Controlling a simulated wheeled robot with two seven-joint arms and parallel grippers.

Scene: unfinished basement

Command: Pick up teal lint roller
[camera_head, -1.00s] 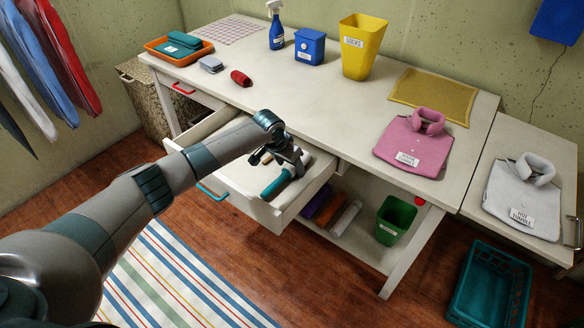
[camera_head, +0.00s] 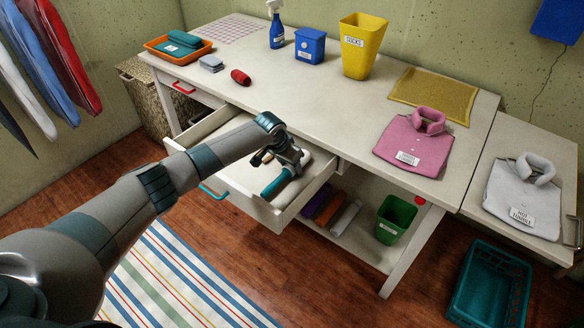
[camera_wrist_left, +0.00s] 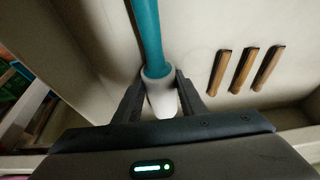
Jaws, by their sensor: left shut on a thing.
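The teal lint roller lies in the open drawer (camera_head: 262,213) of the long table. Its teal handle (camera_head: 275,185) shows in the head view, with its other end under my left gripper (camera_head: 295,165). In the left wrist view the lint roller (camera_wrist_left: 147,35) runs up from a white end that sits between the two fingers. My left gripper (camera_wrist_left: 157,98) is shut on it near where teal meets white. The roller's height above the drawer floor is hard to tell. My right gripper is not in view.
Several wooden-looking pegs (camera_wrist_left: 243,68) lie beside the roller in the drawer. The table (camera_head: 310,95) above holds a red roll (camera_head: 240,77), a blue box (camera_head: 309,47), a yellow bin (camera_head: 361,48) and a pink shirt (camera_head: 412,142). A green bin (camera_head: 395,218) stands on the lower shelf.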

